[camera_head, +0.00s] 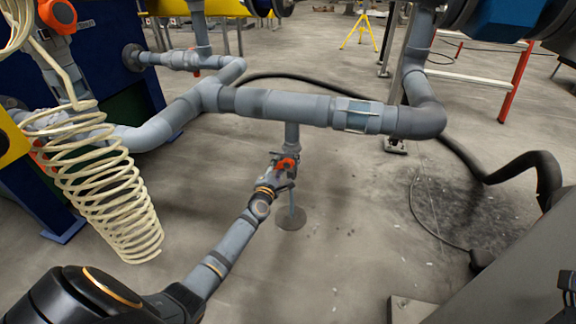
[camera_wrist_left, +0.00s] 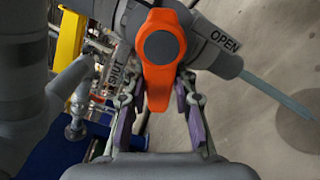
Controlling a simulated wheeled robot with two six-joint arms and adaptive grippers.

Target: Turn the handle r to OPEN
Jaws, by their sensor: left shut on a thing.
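The orange handle (camera_head: 288,163) sits on a grey valve on the vertical pipe below the long horizontal pipe. In the left wrist view the orange handle (camera_wrist_left: 160,48) has a round grey hub, and its lever points down the picture toward my gripper. My right gripper is not in view.
The grey horizontal pipe (camera_head: 285,105) runs above the valve. A coiled cream hose (camera_head: 105,195) hangs at the left, beside a blue machine frame (camera_head: 55,238). A black hose (camera_head: 465,152) lies on the floor at the right. The floor around the valve's stand is mostly clear.

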